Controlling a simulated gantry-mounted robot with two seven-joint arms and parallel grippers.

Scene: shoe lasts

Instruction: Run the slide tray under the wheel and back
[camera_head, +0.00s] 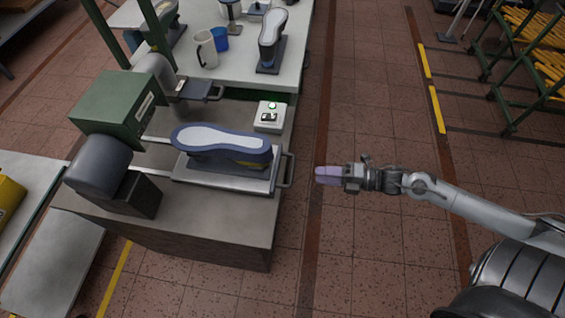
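The slide tray (228,181) is a flat metal plate on the machine bench, with a bar handle (288,171) at its right end. A dark blue shoe last (222,143) with a pale sole facing up is mounted on it. Pale rails run left from the tray toward a green machine housing (118,103) with grey cylinders, one (98,166) low at the front. I cannot tell which part is the wheel. My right gripper (328,174), with lavender fingers, is right of the handle and apart from it, holding nothing visible. Its finger gap is unclear. My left gripper is out of view.
A white table (235,70) beyond holds a mug (206,50), a blue cup (220,39) and another last (271,42). Green racks (520,50) stand far right. The tiled floor between is clear.

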